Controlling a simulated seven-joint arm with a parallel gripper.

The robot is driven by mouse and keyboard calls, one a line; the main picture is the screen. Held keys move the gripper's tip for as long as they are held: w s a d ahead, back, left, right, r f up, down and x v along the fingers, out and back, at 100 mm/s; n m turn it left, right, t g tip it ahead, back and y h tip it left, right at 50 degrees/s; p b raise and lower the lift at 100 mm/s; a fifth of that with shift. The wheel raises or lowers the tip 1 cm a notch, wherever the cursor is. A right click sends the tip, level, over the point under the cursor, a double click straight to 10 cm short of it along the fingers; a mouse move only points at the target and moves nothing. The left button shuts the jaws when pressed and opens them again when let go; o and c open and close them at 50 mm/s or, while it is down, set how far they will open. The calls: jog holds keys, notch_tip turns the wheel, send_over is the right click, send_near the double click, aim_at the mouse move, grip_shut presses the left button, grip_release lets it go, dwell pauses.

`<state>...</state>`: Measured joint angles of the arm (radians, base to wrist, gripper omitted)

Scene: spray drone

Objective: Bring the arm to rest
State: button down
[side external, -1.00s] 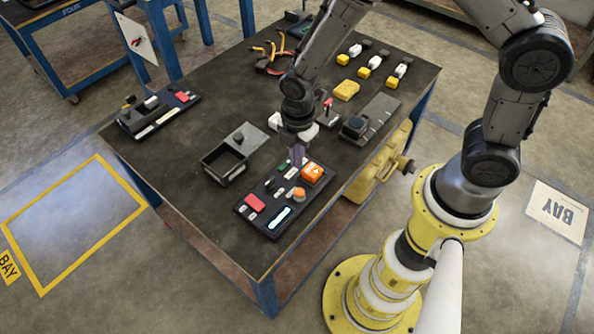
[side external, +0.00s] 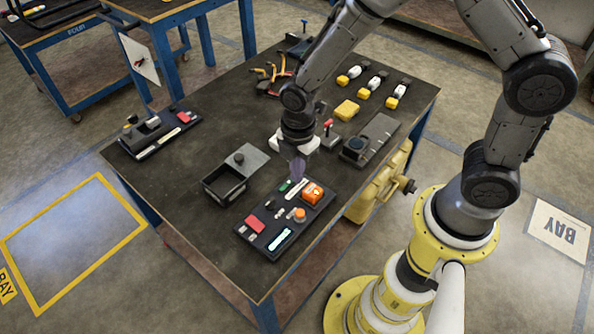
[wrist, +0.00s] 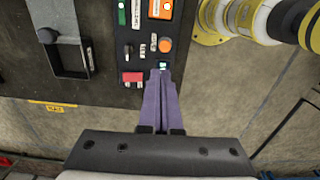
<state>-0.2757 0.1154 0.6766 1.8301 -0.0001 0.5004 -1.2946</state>
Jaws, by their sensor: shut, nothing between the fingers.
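My gripper (side external: 298,172) is shut and empty, its purple fingers pointing down above the far edge of the black control panel (side external: 262,218). The fingers (wrist: 165,76) also show in the wrist view, together, overlapping the near end of the panel in the picture. They look raised clear of it in the side view. The panel carries an orange block (side external: 313,193), an orange knob (side external: 299,214), a red block (side external: 255,223) and a lit greenish display (side external: 279,240).
An open black box (side external: 224,184) stands left of the panel. A second panel (side external: 158,135) lies at the table's far left. A yellow block (side external: 347,110), a grey unit (side external: 379,130) and pliers (side external: 267,74) lie farther back. The table's front left is clear.

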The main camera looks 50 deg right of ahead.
jog(key=s+d+r+m+t, duration=0.1)
jog(key=d+r+m+t, duration=0.2)
jog(key=r, duration=0.8)
jog(key=s+d+r+m+t, duration=0.1)
jog(key=d+r+m+t, duration=0.2)
jog(key=r, duration=0.8)
jog(key=s+d+r+m, duration=0.1)
jog(key=s+d+m, duration=0.2)
jog(key=s+m, duration=0.9)
jog(key=s, duration=0.3)
jog(key=shift+d+r+g, duration=0.2)
jog(key=shift+r+g, duration=0.1)
jog(key=shift+r, duration=0.05)
